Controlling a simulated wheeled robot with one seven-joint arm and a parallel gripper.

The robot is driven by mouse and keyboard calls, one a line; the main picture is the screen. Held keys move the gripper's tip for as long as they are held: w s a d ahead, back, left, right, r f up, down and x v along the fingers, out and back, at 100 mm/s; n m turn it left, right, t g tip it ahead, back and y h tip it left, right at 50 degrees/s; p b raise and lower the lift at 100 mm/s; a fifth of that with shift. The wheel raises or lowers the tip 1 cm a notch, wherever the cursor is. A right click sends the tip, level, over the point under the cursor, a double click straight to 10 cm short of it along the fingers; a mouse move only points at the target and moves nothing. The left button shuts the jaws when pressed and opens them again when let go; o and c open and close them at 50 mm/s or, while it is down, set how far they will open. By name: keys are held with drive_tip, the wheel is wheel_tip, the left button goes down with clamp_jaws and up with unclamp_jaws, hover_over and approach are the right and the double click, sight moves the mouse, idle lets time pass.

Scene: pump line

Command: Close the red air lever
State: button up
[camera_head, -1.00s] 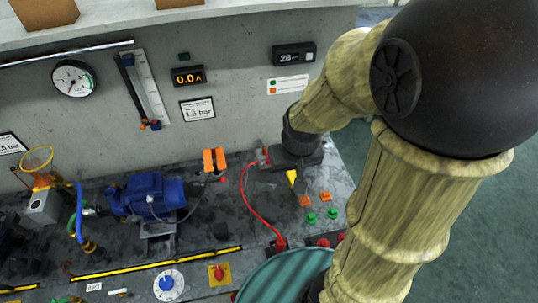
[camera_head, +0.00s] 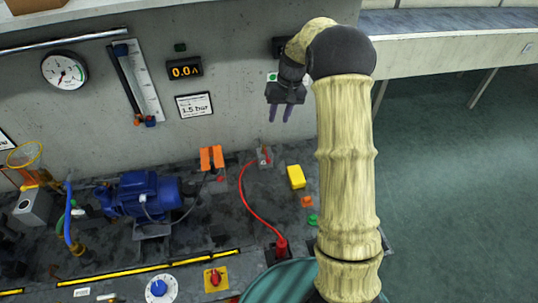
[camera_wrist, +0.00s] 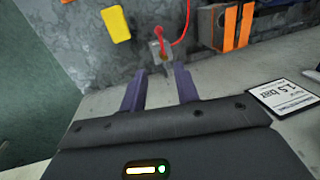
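The red air lever (camera_head: 266,154) sits on a small grey block at the back of the bench, beside the wall, with a red hose (camera_head: 245,192) attached. In the wrist view the lever (camera_wrist: 158,44) is straight beyond my fingertips, its red part next to the hose. My gripper (camera_head: 279,114) is raised in front of the wall, above the block, pointing down. In the wrist view its two dark fingers (camera_wrist: 159,84) are open, with nothing between them. The fingers are apart from the lever. The lever's exact angle is too small to tell.
The blue pump motor (camera_head: 142,195) is further left. A red knob on a yellow plate (camera_head: 216,278) is at the front. The hose curves across the bench.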

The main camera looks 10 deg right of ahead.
sight(266, 154)
drive_tip(key=a+f+p, duration=0.1)
drive_tip(key=f, duration=0.4)
drive_tip(key=a+f+p, duration=0.1)
drive_tip(key=f, duration=0.5)
drive_tip(key=a+f+p, duration=0.1)
drive_tip(key=f+p, duration=0.1)
drive_tip(key=f, duration=0.4)
drive_tip(key=shift+a, duration=0.2)
clamp_jaws()
